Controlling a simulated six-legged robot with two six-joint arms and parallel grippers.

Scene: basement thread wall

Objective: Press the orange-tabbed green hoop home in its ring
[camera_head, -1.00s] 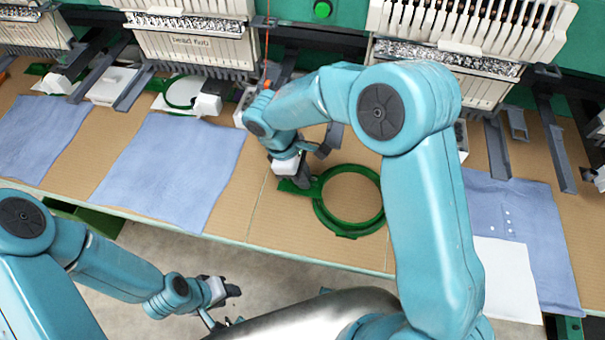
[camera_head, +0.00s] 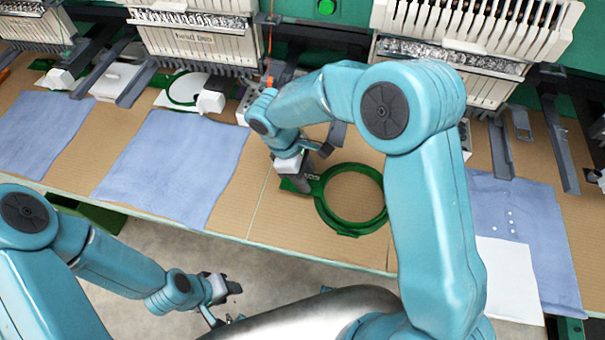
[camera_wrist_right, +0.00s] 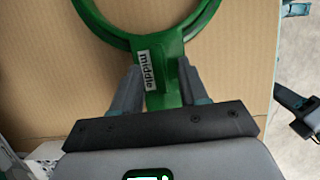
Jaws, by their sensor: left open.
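A green hoop (camera_head: 352,232) lies flat on the brown tabletop, its tab toward the left; no orange shows on it. In the right wrist view the green hoop (camera_wrist_right: 178,40) carries a white label reading "middle". My right gripper (camera_head: 297,183) is down at the hoop's tab. In the right wrist view its two fingers (camera_wrist_right: 160,75) stand on either side of the tab, close to its edges; whether they squeeze it I cannot tell. My left gripper (camera_head: 232,290) is open and empty, away from the table over the floor. My right arm hides part of the table right of the hoop.
Blue cloths (camera_head: 175,165) lie left of the hoop, and a blue cloth (camera_head: 520,215) with a white sheet (camera_head: 508,280) lies right. Embroidery heads (camera_head: 200,45) line the back, with dark brackets below. Another green hoop (camera_head: 172,90) with white fabric sits under one head. Bare tabletop surrounds the hoop.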

